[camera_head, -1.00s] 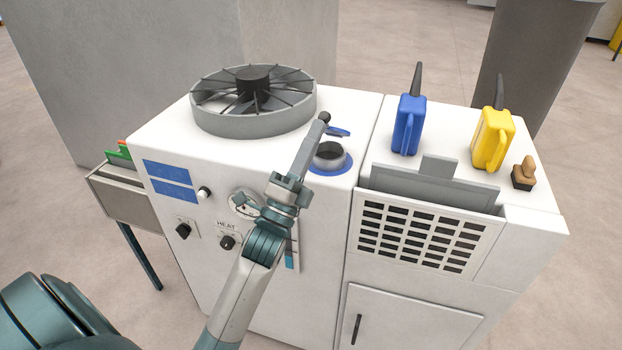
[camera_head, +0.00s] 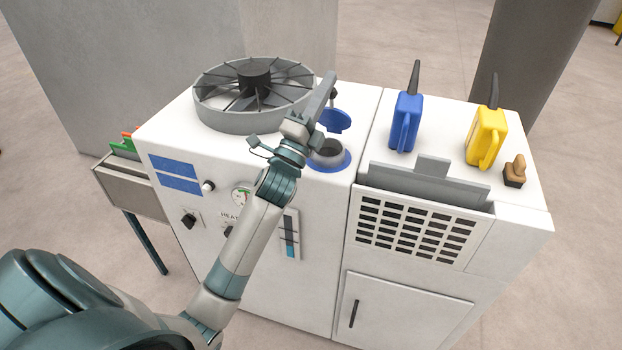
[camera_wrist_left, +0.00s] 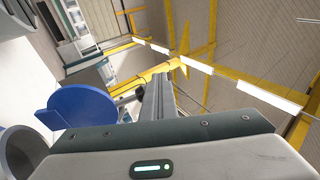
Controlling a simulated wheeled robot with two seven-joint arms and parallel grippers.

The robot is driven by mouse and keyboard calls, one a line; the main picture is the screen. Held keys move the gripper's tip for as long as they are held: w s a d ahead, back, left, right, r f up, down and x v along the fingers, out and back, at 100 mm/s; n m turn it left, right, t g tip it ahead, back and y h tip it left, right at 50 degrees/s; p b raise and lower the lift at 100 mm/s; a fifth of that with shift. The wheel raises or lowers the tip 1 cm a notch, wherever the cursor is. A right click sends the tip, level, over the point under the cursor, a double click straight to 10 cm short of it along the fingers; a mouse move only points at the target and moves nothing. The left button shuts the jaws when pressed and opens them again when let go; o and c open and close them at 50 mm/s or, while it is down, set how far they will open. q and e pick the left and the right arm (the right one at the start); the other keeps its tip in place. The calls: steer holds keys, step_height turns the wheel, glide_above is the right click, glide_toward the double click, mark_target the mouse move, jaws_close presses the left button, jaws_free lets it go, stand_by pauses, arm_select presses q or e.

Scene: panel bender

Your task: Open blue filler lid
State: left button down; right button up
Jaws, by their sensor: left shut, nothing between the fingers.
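The blue filler lid (camera_head: 335,120) stands tilted up behind the round filler neck (camera_head: 328,152), whose dark opening is uncovered. A blue ring (camera_head: 344,164) surrounds the neck on the white machine top. My left gripper (camera_head: 327,84) is shut and empty, just left of the lid and above the neck's far side. In the left wrist view the blue lid (camera_wrist_left: 82,112) is raised at the left, with the neck (camera_wrist_left: 22,150) below it. My left gripper's fingers (camera_wrist_left: 158,92) are beside the lid; I cannot tell if they touch it. My right gripper is not in view.
A grey finned fan ring (camera_head: 255,95) stands left of the gripper. A blue can (camera_head: 405,122), a yellow can (camera_head: 486,135) and a brown-handled stamp-like object (camera_head: 515,172) stand on the right. A grey slotted hopper (camera_head: 425,185) lies in front of the cans.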

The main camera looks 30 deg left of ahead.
arm_select(q)
steer(key=shift+w+a+r, duration=0.1)
steer(key=shift+w+r, duration=0.1)
steer(key=shift+w, duration=0.4)
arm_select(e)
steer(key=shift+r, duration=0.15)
arm_select(q)
steer(key=shift+w+a+r, duration=0.15)
steer(key=shift+w+r, duration=0.05)
steer(key=shift+w, duration=0.45)
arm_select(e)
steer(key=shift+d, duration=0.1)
arm_select(q)
steer(key=shift+w+a+r, duration=0.1)
steer(key=shift+w+a, duration=0.1)
steer(key=shift+w, duration=0.55)
steer(key=shift+w+a+r, duration=0.1)
steer(key=shift+w+a, duration=0.05)
steer(key=shift+w, duration=0.55)
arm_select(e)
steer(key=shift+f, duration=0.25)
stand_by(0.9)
arm_select(q)
steer(key=shift+s, duration=0.1)
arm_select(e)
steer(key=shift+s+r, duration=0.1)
